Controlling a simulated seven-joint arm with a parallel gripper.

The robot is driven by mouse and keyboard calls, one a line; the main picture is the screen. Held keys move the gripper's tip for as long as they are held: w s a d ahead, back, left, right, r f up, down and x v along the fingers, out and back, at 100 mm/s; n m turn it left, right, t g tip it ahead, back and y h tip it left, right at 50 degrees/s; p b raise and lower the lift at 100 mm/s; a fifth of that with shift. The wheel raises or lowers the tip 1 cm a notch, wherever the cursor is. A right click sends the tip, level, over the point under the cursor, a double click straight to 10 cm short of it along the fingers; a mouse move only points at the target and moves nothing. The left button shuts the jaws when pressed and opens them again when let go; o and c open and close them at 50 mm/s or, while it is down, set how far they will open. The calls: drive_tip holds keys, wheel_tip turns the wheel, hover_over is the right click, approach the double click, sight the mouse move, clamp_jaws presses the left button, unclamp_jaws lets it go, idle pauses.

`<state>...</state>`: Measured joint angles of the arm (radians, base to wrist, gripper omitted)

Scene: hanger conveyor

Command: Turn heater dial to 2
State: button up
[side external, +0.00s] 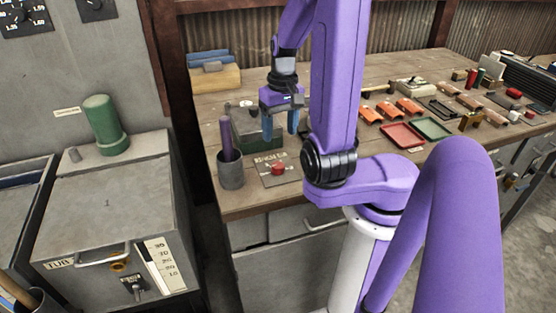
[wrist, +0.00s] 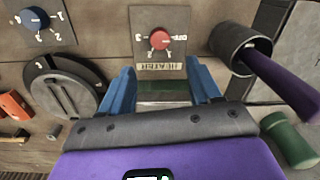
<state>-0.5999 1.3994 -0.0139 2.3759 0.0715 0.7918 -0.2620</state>
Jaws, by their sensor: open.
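In the side external view the red heater dial (side external: 278,169) sits near the bench's front edge. In the wrist view the heater dial (wrist: 160,39) appears beyond my fingertips, with OFF at its right and several numbers around it. The printing looks upside down, and I cannot tell which mark the knob points to. My gripper (side external: 279,123) is open and empty, above and behind the dial, apart from it. Its blue fingers (wrist: 162,82) show in the wrist view with a gap between them.
The wrist view also shows a blue dial (wrist: 35,18) and a large grey dial (wrist: 68,90). Trays and small parts fill the bench's right.

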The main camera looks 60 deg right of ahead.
sight(278, 164)
drive_tip(key=f, duration=1)
drive_tip(key=shift+w+a+f, duration=0.1)
drive_tip(key=shift+a, duration=0.1)
drive_tip(key=c, duration=1)
